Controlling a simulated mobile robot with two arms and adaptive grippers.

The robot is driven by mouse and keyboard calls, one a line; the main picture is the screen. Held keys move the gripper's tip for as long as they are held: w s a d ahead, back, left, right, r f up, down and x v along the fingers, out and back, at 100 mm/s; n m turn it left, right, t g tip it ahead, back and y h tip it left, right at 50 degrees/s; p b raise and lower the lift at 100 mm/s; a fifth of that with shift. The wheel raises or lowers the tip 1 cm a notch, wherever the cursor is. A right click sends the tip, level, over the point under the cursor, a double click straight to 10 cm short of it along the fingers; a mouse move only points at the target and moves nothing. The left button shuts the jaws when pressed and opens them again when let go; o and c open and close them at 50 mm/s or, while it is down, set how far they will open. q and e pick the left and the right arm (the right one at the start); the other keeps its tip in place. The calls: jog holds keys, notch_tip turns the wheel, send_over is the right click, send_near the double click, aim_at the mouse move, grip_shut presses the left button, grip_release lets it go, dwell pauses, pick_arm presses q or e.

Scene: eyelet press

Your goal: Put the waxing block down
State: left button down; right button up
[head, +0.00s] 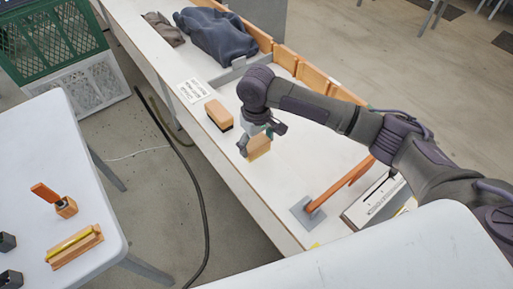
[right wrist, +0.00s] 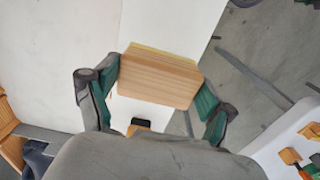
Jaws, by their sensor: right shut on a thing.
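The waxing block is a light wooden block with a thin yellow layer along one side. In the right wrist view the waxing block (right wrist: 160,80) sits between the two green-padded fingers of my right gripper (right wrist: 156,86), which is shut on it. In the head view the waxing block (head: 259,148) shows below the right gripper (head: 256,141), over the long white table (head: 290,165) near its left edge. I cannot tell whether its underside touches the table. My left gripper is not in view.
A wooden block with a black base (head: 219,114) stands close by, beside a printed label (head: 195,91). An orange-handled press (head: 338,184) is at the near end. Dark cloth (head: 215,34) lies at the far end. A side table (head: 95,205) holds another yellow-topped block (head: 75,247).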

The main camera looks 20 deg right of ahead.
aim_at(257, 152)
notch_tip(257, 152, down, 3)
jog(key=shift+s+f+p, duration=0.1)
jog(key=shift+f+p, duration=0.1)
jog(key=shift+p, duration=0.15)
jog(key=shift+f, duration=0.35)
jog(key=o, duration=0.9)
jog(key=shift+c, duration=0.2)
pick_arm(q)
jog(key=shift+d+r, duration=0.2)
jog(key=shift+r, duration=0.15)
pick_arm(e)
notch_tip(257, 152, up, 12)
jog(key=shift+r+b, duration=0.1)
jog(key=shift+b, duration=0.4)
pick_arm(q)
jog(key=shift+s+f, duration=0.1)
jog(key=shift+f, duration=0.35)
